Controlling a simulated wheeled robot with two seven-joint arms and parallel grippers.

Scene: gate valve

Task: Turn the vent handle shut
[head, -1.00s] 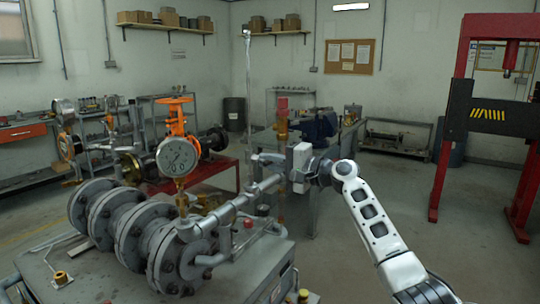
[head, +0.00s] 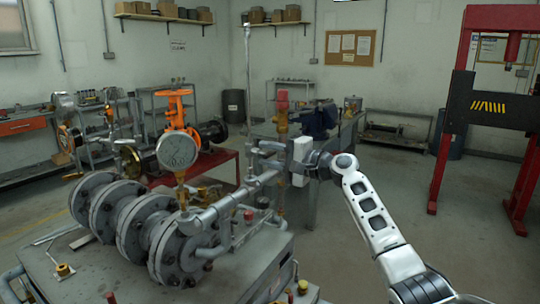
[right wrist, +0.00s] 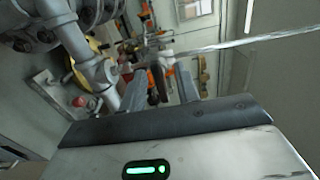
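My right gripper (head: 257,154) reaches in from the right over the far end of the grey pipe run (head: 232,200). In the right wrist view its two fingers (right wrist: 157,88) stand apart with a gap between them. A small dark, reddish piece shows in that gap; I cannot tell whether it is the vent handle or something behind, or whether the fingers touch it. A pipe tee (right wrist: 107,75) lies just left of the fingers. I cannot pick out the vent handle for sure in the head view. My left gripper is out of view.
A round gauge (head: 177,150) stands on the flanged grey valve body (head: 150,235), left of my gripper. A brass fitting with a red top (head: 282,103) rises behind the gripper. An orange valve (head: 179,110) is farther back. Open floor lies right of my arm.

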